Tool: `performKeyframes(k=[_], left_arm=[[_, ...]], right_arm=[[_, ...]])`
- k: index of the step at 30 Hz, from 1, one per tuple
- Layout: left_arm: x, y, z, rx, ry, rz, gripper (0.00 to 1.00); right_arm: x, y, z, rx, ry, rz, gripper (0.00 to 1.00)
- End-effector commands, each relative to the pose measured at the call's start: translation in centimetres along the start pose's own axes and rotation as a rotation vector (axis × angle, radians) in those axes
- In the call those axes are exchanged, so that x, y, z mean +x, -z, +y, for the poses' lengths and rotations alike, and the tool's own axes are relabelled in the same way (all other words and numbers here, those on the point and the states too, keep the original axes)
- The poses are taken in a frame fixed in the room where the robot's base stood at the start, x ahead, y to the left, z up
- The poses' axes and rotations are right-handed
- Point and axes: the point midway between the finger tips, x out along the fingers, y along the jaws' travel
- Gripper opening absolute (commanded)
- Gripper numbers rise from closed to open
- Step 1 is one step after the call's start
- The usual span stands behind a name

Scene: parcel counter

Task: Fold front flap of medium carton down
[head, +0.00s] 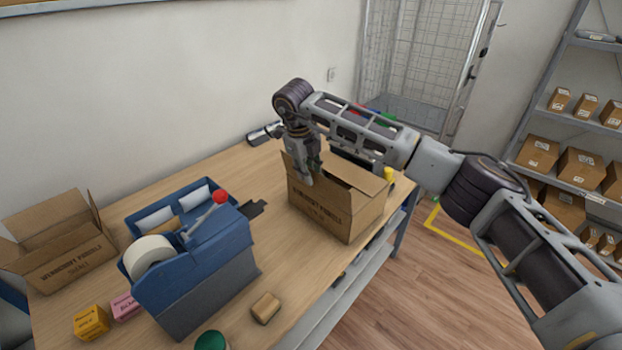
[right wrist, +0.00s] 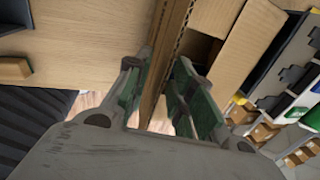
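The medium carton (head: 330,212) stands open-topped near the right end of the counter, with printing on its long side. A flap on its right (head: 368,182) slopes outward, and a panel at its left end (head: 289,166) stands up. My right gripper (head: 308,180) reaches down over the carton's near left part. In the right wrist view its two fingers (right wrist: 157,75) stand apart on either side of an upright cardboard panel (right wrist: 172,35), with gaps showing beside it. Whether a fingertip touches the panel is unclear. The right arm hides part of the carton's far side. My left gripper is not in view.
A blue tape dispenser (head: 200,275) with a white roll stands left of the carton. Counter between dispenser and carton is mostly clear.

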Motion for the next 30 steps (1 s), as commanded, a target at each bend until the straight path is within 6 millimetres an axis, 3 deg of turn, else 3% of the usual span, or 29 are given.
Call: performKeyframes(k=[9, 22, 28, 30], left_arm=[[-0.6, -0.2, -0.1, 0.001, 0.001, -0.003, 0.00], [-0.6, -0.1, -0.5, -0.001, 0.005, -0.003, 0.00], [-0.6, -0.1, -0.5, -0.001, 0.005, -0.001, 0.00], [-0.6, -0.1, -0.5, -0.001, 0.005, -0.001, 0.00]], right_arm=[[3.2, 0.0, 0.0, 0.001, 0.000, 0.001, 0.24], [3.9, 0.0, 0.0, 0.001, 0.000, 0.000, 0.24], [3.8, 0.0, 0.0, 0.001, 0.000, 0.000, 0.00], [3.8, 0.0, 0.0, 0.001, 0.000, 0.000, 0.00]])
